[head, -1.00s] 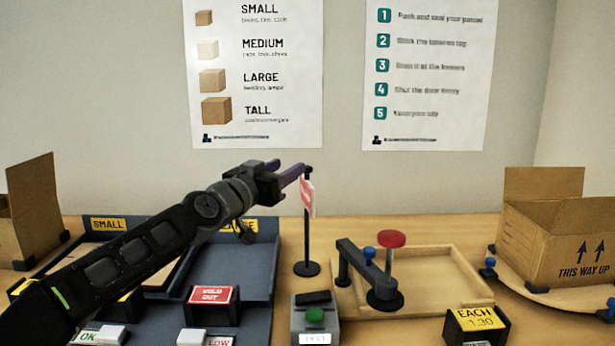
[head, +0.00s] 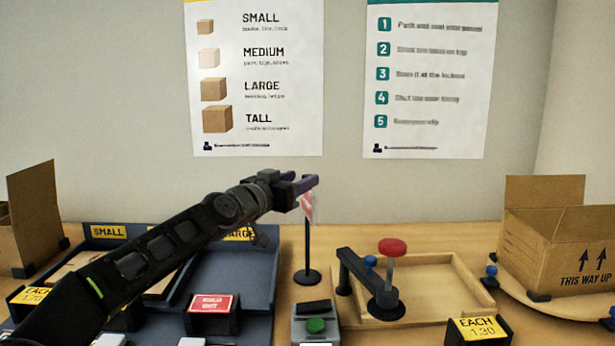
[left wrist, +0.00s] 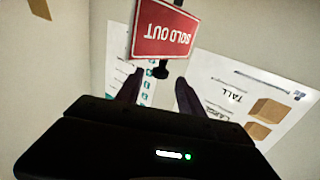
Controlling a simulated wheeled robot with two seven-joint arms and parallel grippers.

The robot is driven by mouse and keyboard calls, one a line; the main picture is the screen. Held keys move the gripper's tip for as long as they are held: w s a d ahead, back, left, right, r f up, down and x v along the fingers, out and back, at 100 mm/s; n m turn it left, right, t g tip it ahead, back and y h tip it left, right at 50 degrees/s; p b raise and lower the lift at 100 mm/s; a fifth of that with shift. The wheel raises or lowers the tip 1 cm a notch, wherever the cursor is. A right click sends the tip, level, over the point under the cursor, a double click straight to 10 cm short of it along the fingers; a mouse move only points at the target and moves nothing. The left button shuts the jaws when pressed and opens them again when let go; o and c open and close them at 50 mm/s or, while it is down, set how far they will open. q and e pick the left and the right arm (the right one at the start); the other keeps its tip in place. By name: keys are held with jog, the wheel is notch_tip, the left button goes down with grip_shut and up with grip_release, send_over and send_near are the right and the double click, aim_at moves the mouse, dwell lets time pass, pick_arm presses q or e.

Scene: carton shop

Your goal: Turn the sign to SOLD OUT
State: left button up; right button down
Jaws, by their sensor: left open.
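The hanging sign (head: 308,209) is on a thin black post (head: 308,250) with a round base, near the back of the table. In the head view it is nearly edge-on and partly hidden by my left gripper. In the left wrist view the red sign (left wrist: 165,28) appears upside down and its visible face reads SOLD OUT. My left gripper (head: 313,182) is open at the top of the post, its purple fingers overlapping the post in the head view. In the left wrist view its two fingers (left wrist: 158,92) are apart, with the sign beyond them. My right gripper is not in view.
A red SOLD OUT card (head: 212,304) stands in a black holder at the front. A wooden tray (head: 455,290) and a red-knobbed lever (head: 392,247) are right of the post. An open carton (head: 565,240) stands at right. Dark blue trays (head: 262,275) lie under my left arm.

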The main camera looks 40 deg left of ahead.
aim_at(308, 175)
pick_arm(q)
jog(key=shift+w+a+p, duration=0.1)
jog(key=shift+w+p, duration=0.2)
jog(key=shift+w, duration=1.65)
grip_shut()
